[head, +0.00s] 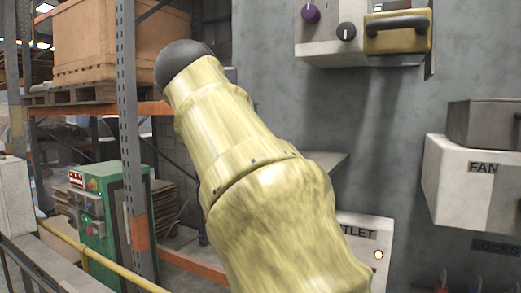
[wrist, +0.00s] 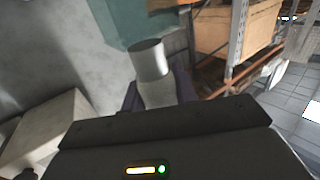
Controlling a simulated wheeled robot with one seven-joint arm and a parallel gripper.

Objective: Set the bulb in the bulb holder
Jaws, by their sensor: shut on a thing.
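The bulb (wrist: 150,75) shows in the wrist view as a pale body with a shiny metal cap pointing up and away. My gripper (wrist: 157,92) is shut on it, with a dark finger on each side of the pale body. In the head view my gold arm fills the middle, and neither my gripper nor the bulb can be made out there. I cannot pick out the bulb holder in either view; my arm covers part of the wall.
At left stand a green cabinet (head: 112,225), a rack post (head: 127,100) and a yellow rail (head: 85,252).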

